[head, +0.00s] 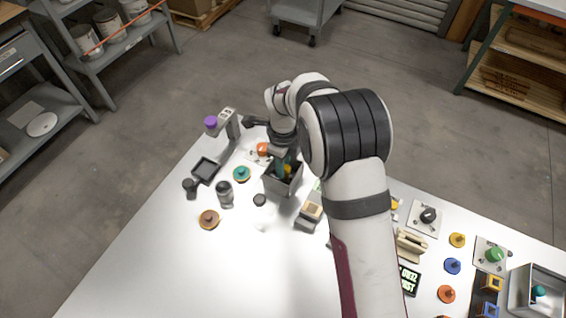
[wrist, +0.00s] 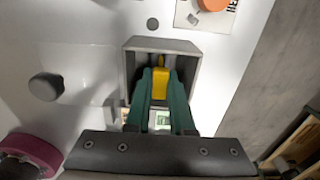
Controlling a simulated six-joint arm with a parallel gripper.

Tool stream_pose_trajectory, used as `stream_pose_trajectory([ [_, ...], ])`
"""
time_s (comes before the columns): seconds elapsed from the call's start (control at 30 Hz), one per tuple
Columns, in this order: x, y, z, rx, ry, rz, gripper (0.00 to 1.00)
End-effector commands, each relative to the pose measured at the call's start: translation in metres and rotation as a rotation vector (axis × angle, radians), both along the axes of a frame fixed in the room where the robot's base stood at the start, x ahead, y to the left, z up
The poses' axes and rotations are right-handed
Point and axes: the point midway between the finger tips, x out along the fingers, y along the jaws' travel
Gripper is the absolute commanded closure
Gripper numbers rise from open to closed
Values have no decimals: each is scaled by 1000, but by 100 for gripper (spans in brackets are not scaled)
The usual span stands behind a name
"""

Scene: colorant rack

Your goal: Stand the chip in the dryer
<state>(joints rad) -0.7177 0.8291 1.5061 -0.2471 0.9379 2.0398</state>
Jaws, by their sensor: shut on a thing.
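My gripper (wrist: 160,90) has green fingers and is shut on a yellow piece (wrist: 160,84), held upright between the fingertips. The fingers reach down into the mouth of an open grey box (wrist: 165,44). In the head view the grey box (head: 279,187) stands on the white table below my wrist, and the yellow piece shows only as a small patch inside it. The lower end of the piece is hidden, so I cannot tell whether it touches the floor of the box. No label marks the chip or the dryer.
A dark square tray (head: 205,170), a post with a purple knob (head: 211,123) and grey jars (head: 224,193) stand left of the box. A small block with a tan top (head: 312,211) is close on its right. A tan slotted stand (head: 410,246) and several coloured knobbed discs lie farther right.

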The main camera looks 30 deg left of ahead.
Motion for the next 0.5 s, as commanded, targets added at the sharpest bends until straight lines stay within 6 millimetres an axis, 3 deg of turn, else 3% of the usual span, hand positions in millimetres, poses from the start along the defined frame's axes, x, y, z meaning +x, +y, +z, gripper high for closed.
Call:
stream_pose_trajectory([
  [0.5, 0, 0, -4, -1, 1, 0, 100],
])
